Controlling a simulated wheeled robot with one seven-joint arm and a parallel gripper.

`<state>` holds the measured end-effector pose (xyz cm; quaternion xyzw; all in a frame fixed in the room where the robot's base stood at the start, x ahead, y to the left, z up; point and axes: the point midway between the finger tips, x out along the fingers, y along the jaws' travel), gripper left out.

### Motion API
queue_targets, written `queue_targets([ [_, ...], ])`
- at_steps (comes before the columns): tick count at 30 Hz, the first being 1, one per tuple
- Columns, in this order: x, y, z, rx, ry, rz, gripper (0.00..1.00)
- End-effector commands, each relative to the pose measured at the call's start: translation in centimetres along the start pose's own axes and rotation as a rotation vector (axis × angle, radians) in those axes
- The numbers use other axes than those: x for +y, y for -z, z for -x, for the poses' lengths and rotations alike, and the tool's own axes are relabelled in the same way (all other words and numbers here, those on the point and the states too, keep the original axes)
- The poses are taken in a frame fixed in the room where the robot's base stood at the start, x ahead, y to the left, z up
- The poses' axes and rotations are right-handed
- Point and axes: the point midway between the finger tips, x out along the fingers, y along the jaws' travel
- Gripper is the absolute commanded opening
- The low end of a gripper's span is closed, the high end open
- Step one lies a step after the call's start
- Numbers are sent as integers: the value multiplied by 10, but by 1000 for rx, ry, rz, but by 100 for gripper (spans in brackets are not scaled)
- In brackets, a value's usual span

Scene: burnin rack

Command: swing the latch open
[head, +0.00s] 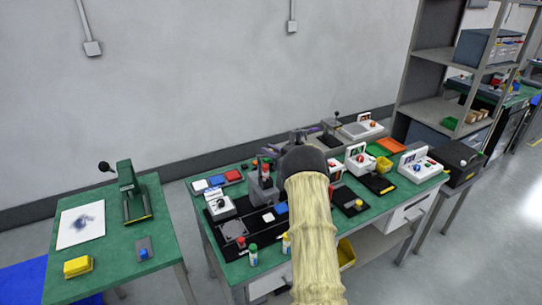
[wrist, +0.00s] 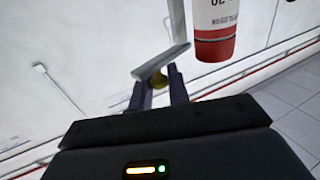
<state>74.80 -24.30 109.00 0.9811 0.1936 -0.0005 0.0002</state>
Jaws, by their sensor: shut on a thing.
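A flat grey bar (wrist: 162,62) crosses at a tilt just beyond the fingertips, beside the piece. A narrow grey upright (wrist: 176,18) rises above the bar. These look like parts of the latch, but I cannot tell how far it is swung. In the head view my dark wrist and pale sleeved arm reach over the green bench and hide most of the gripper and what it holds.
A red and white cylinder (wrist: 214,30) stands close to the right of the fingers. The green bench (head: 232,272) is crowded with devices and trays. A smaller green table (head: 112,252) with a green press (head: 128,190) stands left, with a floor gap between.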

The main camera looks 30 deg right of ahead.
Motion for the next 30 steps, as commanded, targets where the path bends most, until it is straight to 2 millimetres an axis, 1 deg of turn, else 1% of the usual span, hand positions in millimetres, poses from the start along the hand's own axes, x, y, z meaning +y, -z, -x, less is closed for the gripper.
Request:
queue_targets([
  [4,4,-1,-2,2,82,3,0],
  [12,6,0,-7,3,199,3,0],
  [30,8,-1,-13,3,362,2,0],
])
